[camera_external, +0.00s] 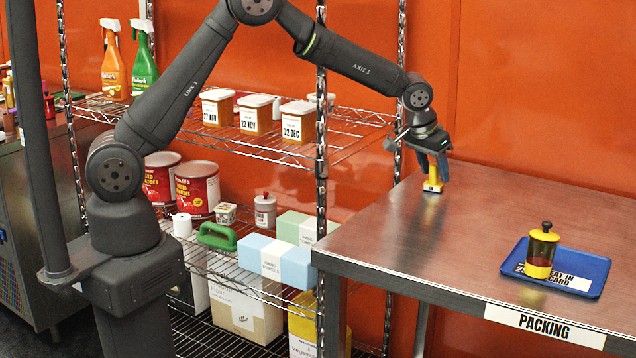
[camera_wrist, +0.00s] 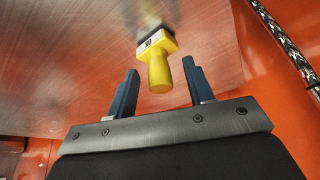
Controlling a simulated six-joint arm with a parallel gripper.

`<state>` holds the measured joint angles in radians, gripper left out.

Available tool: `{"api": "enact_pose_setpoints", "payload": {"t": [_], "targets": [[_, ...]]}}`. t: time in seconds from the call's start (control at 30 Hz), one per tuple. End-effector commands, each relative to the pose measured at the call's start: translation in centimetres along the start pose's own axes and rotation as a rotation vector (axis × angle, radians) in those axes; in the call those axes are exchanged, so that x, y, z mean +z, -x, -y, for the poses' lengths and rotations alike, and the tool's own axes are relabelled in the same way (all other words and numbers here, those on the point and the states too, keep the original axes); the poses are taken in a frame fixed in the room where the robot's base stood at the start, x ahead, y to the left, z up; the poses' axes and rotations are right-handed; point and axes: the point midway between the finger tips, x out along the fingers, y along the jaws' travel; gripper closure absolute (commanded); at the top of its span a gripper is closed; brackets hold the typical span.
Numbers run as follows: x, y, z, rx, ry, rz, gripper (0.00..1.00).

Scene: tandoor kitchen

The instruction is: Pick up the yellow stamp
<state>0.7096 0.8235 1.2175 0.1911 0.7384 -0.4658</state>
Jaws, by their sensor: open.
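The yellow stamp (camera_external: 433,184) stands upright on the steel table near its back left corner. In the wrist view the stamp (camera_wrist: 159,70) shows its rounded yellow handle and a wider base with a dark marking. My gripper (camera_external: 432,168) is at the stamp, pointing down over it. In the wrist view my gripper (camera_wrist: 157,85) is open, with a blue finger on each side of the handle's end. Gaps show between the handle and both fingers. The exact depth of the fingers around the handle is hard to tell.
A blue tray (camera_external: 597,277) holding a yellow-and-black jar (camera_external: 541,252) lies on the right of the steel table (camera_external: 450,255). The table between is clear. A wire shelf (camera_external: 350,135) with tubs and a chrome post (camera_external: 399,90) stand left of my gripper.

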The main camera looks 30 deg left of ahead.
Motion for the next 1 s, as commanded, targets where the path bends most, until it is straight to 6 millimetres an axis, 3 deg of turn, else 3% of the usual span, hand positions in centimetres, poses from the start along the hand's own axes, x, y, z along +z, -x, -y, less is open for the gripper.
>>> {"api": "enact_pose_setpoints", "payload": {"t": [0.27, 0.5, 0.8, 1.0], "targets": [[0.0, -0.7, 0.0, 0.000, 0.000, -0.001, 0.52], [0.0, -0.7, 0.0, 0.000, 0.000, -0.001, 0.99], [-0.1, -0.5, 0.0, 0.000, 0.001, -0.002, 1.00], [-0.7, 0.8, 0.0, 0.001, 0.001, -0.004, 1.00]]}}
